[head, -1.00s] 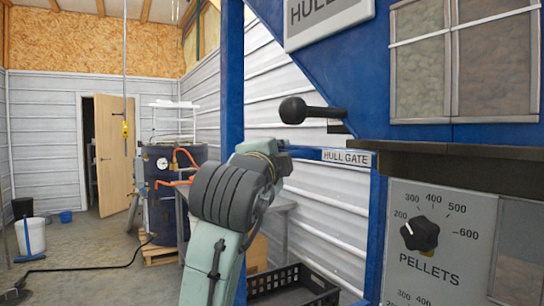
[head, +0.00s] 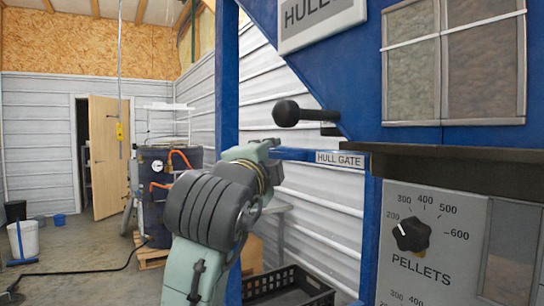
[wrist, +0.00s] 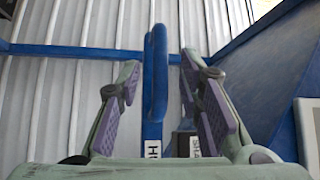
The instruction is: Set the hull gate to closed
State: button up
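My arm reaches up in front of the frame, left of and below the lever, and my gripper's fingers do not show in the head view. In the wrist view my gripper (wrist: 162,90) is open, with nothing held. A blue upright bar with a rounded top (wrist: 155,75) shows between the fingers; I cannot tell its distance. The black lever is not recognisable there.
A grey panel with a PELLETS dial (head: 411,234) is at the lower right. Two hopper windows (head: 455,65) are above it. A black crate (head: 288,290) sits below. A blue drum (head: 157,190) and an open door (head: 108,155) are behind, with open floor at left.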

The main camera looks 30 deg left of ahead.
jog(key=v, duration=0.9)
jog(key=shift+w, duration=0.1)
